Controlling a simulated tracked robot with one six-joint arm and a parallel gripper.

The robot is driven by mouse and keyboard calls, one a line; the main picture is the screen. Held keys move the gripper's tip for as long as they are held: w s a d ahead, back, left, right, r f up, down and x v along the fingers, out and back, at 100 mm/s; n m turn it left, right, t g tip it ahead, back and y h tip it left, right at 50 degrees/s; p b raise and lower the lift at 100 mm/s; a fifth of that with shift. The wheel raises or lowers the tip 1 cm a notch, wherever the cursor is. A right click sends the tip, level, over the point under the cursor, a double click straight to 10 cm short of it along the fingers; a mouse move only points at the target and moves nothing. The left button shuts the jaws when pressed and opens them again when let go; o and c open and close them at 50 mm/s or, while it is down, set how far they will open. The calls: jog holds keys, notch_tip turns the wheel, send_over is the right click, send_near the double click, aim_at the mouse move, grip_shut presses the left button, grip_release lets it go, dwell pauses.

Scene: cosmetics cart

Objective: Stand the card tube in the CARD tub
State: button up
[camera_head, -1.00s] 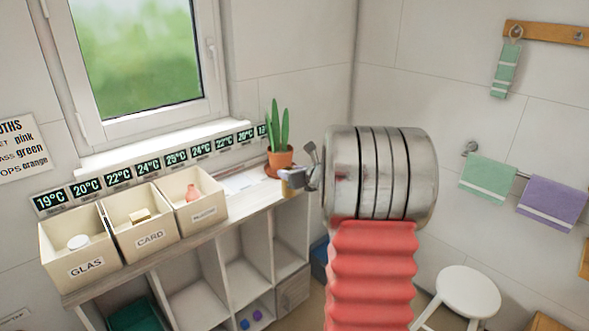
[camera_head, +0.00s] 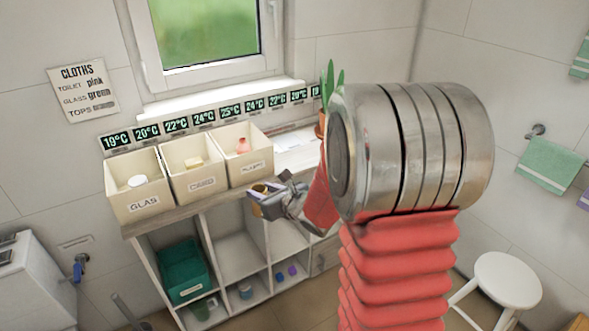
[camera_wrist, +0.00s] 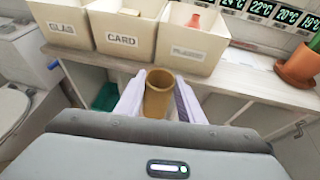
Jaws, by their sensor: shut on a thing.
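The card tube (camera_wrist: 158,95), brown and hollow, is held upright between the two fingers of my gripper (camera_wrist: 158,104). In the head view my gripper (camera_head: 266,193) is in front of the shelf top, with the tube's rim (camera_head: 261,188) showing. The CARD tub (camera_wrist: 122,40) is cream, the middle of three, ahead and to the left of the tube in the wrist view. It also shows in the head view (camera_head: 201,185) with a yellowish block inside. The tube is apart from the tub, outside it. The tube's lower end is hidden.
The GLAS tub (camera_head: 143,204) stands left of CARD, and a third tub (camera_head: 251,170) with a pink item stands right. Below are open cubbies with a green bin (camera_head: 184,270). A potted plant (camera_wrist: 298,66) stands on the shelf at right.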

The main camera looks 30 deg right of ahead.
jog(key=s+a+f+n+y, duration=0.1)
jog(key=s+a, duration=0.2)
jog(key=a, duration=0.8)
jog(key=shift+f+n+g+y, duration=0.15)
jog(key=shift+n+g+y, duration=0.15)
jog(key=shift+y, duration=0.1)
